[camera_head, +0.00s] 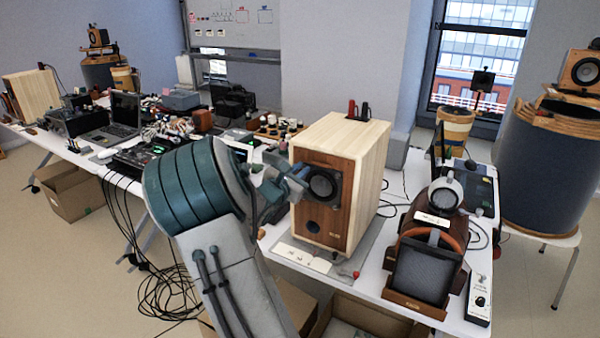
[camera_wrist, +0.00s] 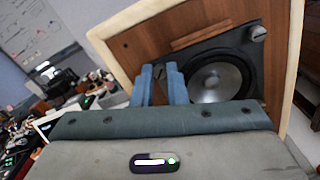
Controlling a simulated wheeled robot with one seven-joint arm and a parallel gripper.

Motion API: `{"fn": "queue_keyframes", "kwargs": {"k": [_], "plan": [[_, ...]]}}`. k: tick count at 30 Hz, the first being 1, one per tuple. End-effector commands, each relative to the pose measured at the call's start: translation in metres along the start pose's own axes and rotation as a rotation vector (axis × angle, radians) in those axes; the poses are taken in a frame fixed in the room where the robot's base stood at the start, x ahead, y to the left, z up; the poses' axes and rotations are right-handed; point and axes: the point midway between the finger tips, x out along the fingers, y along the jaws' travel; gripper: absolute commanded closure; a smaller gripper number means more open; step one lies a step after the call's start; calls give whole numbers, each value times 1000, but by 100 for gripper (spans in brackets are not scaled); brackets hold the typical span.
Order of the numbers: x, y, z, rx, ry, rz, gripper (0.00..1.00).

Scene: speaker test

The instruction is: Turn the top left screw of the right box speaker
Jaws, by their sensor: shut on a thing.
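The right box speaker (camera_head: 366,186) stands on the table in the head view. It is a pale wooden box with a brown front and a round black driver (camera_head: 322,184). In the wrist view its front fills the upper right, with the driver (camera_wrist: 215,78) in a dark frame. My gripper (camera_head: 303,171) is at the upper left corner of that frame. In the wrist view my gripper's blue fingers (camera_wrist: 160,69) are shut around the top left screw (camera_wrist: 159,73), which is mostly hidden between them. Another round screw (camera_wrist: 258,34) shows at the frame's upper right corner.
Another box speaker (camera_head: 34,92) stands at the far left. A laptop (camera_head: 122,114) and clutter cover the left of the table. A dark device with a wooden base (camera_head: 415,304) stands right of the speaker. A blue drum (camera_head: 540,172) is at the far right.

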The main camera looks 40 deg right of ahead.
Motion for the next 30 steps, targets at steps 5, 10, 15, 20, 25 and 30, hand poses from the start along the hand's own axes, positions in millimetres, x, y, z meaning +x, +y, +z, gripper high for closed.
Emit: {"fn": "queue_keyframes", "kwargs": {"k": [5,10,15,20,25,30], "plan": [[0,-1,-5,72,0,2,100],[0,-3,-8,183,-1,1,100],[0,-3,-9,320,-1,2,100],[0,-3,-9,450,-1,2,100],[0,-3,-8,579,-1,2,100],[0,-2,-7,689,1,2,100]]}}
